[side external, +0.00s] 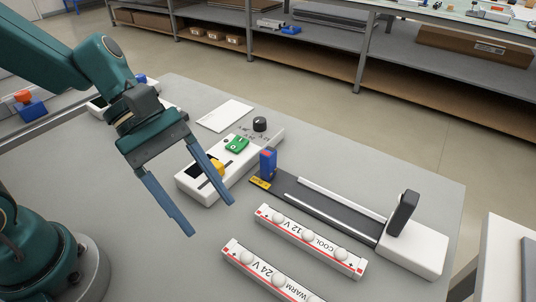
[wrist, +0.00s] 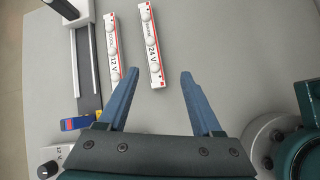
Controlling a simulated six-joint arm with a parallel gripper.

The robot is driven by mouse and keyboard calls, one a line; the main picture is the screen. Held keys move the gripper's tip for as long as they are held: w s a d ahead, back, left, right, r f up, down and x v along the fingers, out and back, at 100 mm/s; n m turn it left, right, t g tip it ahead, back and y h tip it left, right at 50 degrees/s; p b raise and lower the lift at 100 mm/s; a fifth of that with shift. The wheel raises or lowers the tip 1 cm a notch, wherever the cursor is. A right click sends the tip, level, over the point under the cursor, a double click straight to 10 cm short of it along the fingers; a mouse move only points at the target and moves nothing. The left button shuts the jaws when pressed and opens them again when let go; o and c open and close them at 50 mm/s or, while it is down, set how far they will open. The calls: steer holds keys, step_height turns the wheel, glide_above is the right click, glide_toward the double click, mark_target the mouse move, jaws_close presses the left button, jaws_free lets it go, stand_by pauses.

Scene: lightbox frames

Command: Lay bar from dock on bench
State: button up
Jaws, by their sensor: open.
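Two white light bars with red markings and round white knobs lie side by side: the COOL 12 V bar (side external: 309,243) and the WARM 24 V bar (side external: 268,276). Both also show in the wrist view, 12 V (wrist: 114,48) left of 24 V (wrist: 151,44). The dock seems to be the dark railed track (side external: 322,215), also in the wrist view (wrist: 88,62); its channel looks empty. My gripper (side external: 210,217) is open and empty, left of the bars. In the wrist view, the 24 V bar's near end lies between the fingertips (wrist: 159,74) in the picture.
A blue block with a red top (side external: 267,163) stands at the track's left end; a white block (side external: 412,250) with an upright dark lever (side external: 403,213) is at its right end. A white control box (side external: 207,181) with green and yellow parts and a white card (side external: 225,115) lie behind my gripper.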

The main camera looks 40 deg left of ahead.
steer(key=s+a+r+m+t+y, duration=0.1)
steer(key=a+r+m+t+y, duration=0.1)
steer(key=a+m+y, duration=0.2)
steer(key=s+a+r+m+t+y, duration=0.2)
steer(key=a+m+t+y, duration=0.1)
steer(key=a+m, duration=0.4)
steer(key=m, duration=0.3)
steer(key=shift+s+r+t+y, duration=0.25)
steer(key=shift+r+t+y, duration=0.05)
steer(key=shift+y, duration=0.1)
steer(key=shift+a, duration=0.1)
